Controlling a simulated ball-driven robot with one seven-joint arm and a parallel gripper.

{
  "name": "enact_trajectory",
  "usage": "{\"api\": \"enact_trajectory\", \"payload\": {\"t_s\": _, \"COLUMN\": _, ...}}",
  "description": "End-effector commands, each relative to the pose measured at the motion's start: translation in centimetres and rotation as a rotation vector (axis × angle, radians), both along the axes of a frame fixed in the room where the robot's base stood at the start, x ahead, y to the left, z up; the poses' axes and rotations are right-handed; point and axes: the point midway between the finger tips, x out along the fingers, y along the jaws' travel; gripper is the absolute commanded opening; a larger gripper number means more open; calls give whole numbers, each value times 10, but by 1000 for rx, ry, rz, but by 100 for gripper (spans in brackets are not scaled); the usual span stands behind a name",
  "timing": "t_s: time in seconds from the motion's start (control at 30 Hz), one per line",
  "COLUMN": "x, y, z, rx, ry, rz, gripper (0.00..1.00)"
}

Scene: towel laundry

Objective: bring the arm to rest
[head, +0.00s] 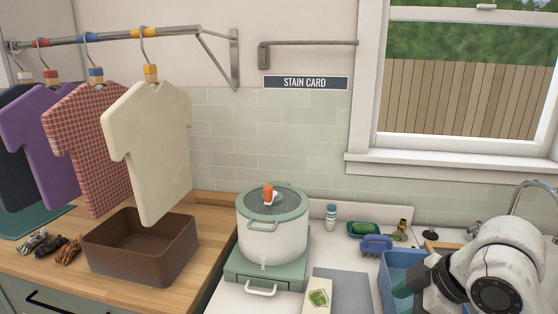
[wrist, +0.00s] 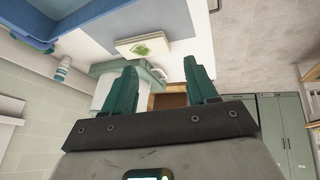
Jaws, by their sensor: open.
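My gripper (wrist: 160,72) shows in the wrist view as two teal fingers set well apart, with nothing between them. In the head view my white arm is at the lower right, above the blue basin (head: 393,262). A teal part of the gripper shows beside the dark wrist, but the fingertips are not clear there. In the wrist view the blue basin (wrist: 45,22) is at the upper left, and a cream block with a green mark (wrist: 145,47) lies beyond the fingers.
A lidded white pot (head: 272,232) stands on a green base (head: 250,270) mid-counter. A brown bin (head: 125,262) sits on the wooden counter, below shirts (head: 155,150) hanging from a rail (head: 110,37). A purple brush (head: 376,245) and small bottle (head: 331,217) stand near the wall.

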Motion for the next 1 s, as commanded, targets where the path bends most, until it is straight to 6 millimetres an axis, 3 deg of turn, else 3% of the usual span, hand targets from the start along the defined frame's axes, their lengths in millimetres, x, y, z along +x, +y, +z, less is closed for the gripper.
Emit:
{"api": "enact_trajectory", "payload": {"t_s": 0.03, "x": 1, "y": 19, "z": -6, "rx": 65, "ry": -9, "rz": -35, "gripper": 58}}
{"api": "enact_trajectory", "payload": {"t_s": 0.1, "x": 2, "y": 34, "z": -13, "rx": 135, "ry": -14, "rz": -101, "gripper": 58}}
{"api": "enact_trajectory", "payload": {"t_s": 0.27, "x": -11, "y": 59, "z": -46, "rx": 273, "ry": 26, "rz": -273, "gripper": 58}}
{"api": "enact_trajectory", "payload": {"t_s": 0.37, "x": -29, "y": 68, "z": -76, "rx": 328, "ry": 81, "rz": -391, "gripper": 58}}
{"api": "enact_trajectory", "payload": {"t_s": 0.5, "x": -68, "y": 73, "z": -127, "rx": 356, "ry": 184, "rz": -566, "gripper": 58}}
{"api": "enact_trajectory", "payload": {"t_s": 0.67, "x": -135, "y": 63, "z": -189, "rx": 305, "ry": 313, "rz": -767, "gripper": 58}}
{"api": "enact_trajectory", "payload": {"t_s": 0.8, "x": -203, "y": 39, "z": -231, "rx": 192, "ry": 404, "rz": -929, "gripper": 58}}
{"api": "enact_trajectory", "payload": {"t_s": 0.9, "x": -245, "y": 17, "z": -248, "rx": 103, "ry": 439, "rz": -1014, "gripper": 58}}
{"api": "enact_trajectory", "payload": {"t_s": 1.0, "x": -273, "y": -1, "z": -256, "rx": 32, "ry": 454, "rz": -1071, "gripper": 58}}
